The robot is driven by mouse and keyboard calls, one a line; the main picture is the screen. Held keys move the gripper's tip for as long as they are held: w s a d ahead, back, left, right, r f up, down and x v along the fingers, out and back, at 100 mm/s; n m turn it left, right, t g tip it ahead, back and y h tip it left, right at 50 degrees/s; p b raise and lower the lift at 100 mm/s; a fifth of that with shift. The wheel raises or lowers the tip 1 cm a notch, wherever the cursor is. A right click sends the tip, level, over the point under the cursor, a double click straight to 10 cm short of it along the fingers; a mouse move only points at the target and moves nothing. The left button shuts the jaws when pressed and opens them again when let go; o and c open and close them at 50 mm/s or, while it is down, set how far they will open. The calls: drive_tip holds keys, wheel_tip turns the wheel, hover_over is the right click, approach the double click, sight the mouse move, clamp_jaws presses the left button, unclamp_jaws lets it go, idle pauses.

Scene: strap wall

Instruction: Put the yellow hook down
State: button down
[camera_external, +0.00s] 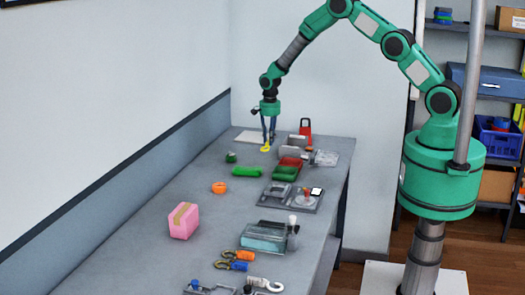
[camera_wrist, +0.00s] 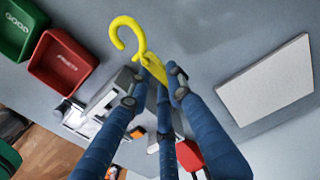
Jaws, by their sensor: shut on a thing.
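The yellow hook (camera_external: 265,148) is at the far end of the grey table, below my gripper (camera_external: 268,138). In the wrist view, the hook (camera_wrist: 130,28) has its curved end pointing away from my gripper (camera_wrist: 154,88). Its shank runs back between the blue fingers, which are shut on it. The fingers cover part of the shank. I cannot tell whether the hook touches the table top or hangs slightly above it.
A pale flat board (camera_wrist: 265,80) lies beside the hook. Red (camera_wrist: 62,62) and green (camera_wrist: 17,28) bins stand on the other side. A red padlock-shaped thing (camera_external: 305,128) and a grey block (camera_external: 294,143) are close by. Bare table (camera_external: 190,165) lies left of my gripper.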

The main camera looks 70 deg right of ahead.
drive_tip(key=shift+s+d, duration=0.15)
drive_tip(key=shift+d, duration=0.3)
hover_over(244, 148)
drive_tip(key=shift+a+f+p, duration=0.25)
drive_tip(key=shift+f+p, duration=0.2)
drive_tip(key=shift+f, duration=0.3)
idle(0.4)
drive_tip(key=shift+f, duration=0.15)
drive_tip(key=shift+f, duration=1.65)
drive_tip(key=shift+f, duration=0.15)
drive_tip(key=c, duration=1.6)
unclamp_jaws()
drive_tip(key=shift+s+r, duration=0.1)
drive_tip(key=shift+r, duration=0.1)
